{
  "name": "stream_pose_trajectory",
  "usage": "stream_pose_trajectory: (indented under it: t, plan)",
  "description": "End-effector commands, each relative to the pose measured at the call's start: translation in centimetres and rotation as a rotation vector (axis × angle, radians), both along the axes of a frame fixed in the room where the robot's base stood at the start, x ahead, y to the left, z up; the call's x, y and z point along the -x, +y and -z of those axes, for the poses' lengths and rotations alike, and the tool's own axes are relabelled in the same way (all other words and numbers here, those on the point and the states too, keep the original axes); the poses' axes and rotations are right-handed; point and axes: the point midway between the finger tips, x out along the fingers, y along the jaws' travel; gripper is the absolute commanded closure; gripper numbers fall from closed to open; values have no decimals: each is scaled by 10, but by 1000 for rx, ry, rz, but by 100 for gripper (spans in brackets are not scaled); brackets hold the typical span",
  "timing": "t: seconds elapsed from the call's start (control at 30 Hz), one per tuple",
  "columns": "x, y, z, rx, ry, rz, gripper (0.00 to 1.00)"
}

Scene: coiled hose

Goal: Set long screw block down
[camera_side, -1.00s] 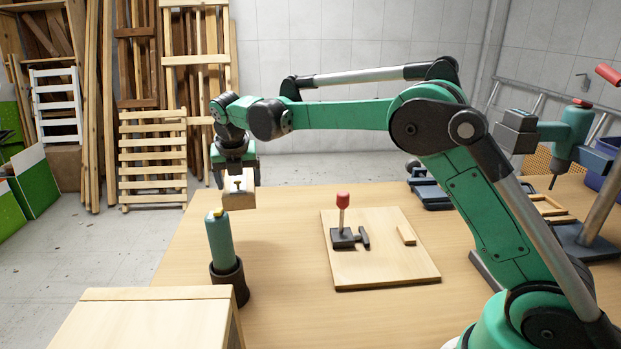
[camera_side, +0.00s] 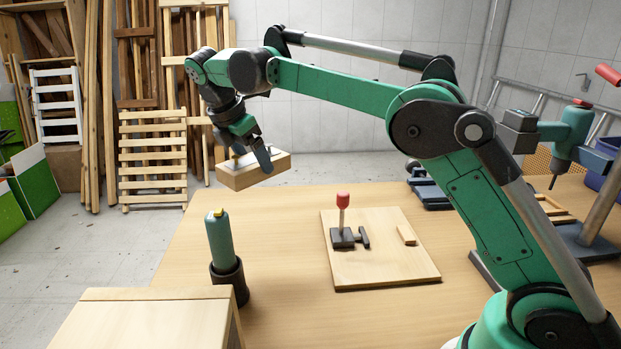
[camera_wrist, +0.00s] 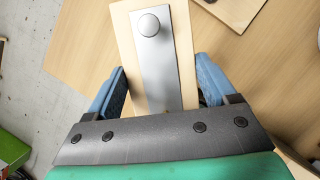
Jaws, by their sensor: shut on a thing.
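The long screw block is a pale wooden block (camera_side: 262,176) with a metal plate on top. In the side view it hangs in the air above the table's far left part, slightly tilted. My gripper (camera_side: 252,157) is shut on it from above. In the wrist view the block (camera_wrist: 126,45) lies between the blue fingers (camera_wrist: 160,90), and its grey plate carries a round metal head (camera_wrist: 149,25). The near end of the block is hidden behind the gripper body.
The wooden table (camera_side: 290,290) has bare room below the block. A green bottle (camera_side: 219,240) in a dark holder (camera_side: 230,280) stands at the left. A board (camera_side: 375,265) with a red-knobbed toggle clamp (camera_side: 343,215) lies mid-table. A wooden box (camera_side: 150,320) is in the left foreground.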

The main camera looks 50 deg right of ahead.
Motion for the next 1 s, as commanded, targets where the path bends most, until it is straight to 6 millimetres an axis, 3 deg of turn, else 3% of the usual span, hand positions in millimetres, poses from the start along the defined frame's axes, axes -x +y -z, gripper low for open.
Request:
stream_pose_trajectory:
  t: [0.2, 0.4, 0.6, 0.73, 0.87, 1.0]
  plan:
    - [40, 5, 8, 0, 3, 624, 83]
    - [74, 11, 11, 0, 1, 1130, 83]
    - [95, 15, 12, 0, 1, 1434, 83]
    - [100, 10, 12, 0, -2, 1506, 83]
    - [100, -21, 11, 1, -3, 1474, 83]
    - [108, -88, 7, 3, -4, 1354, 83]
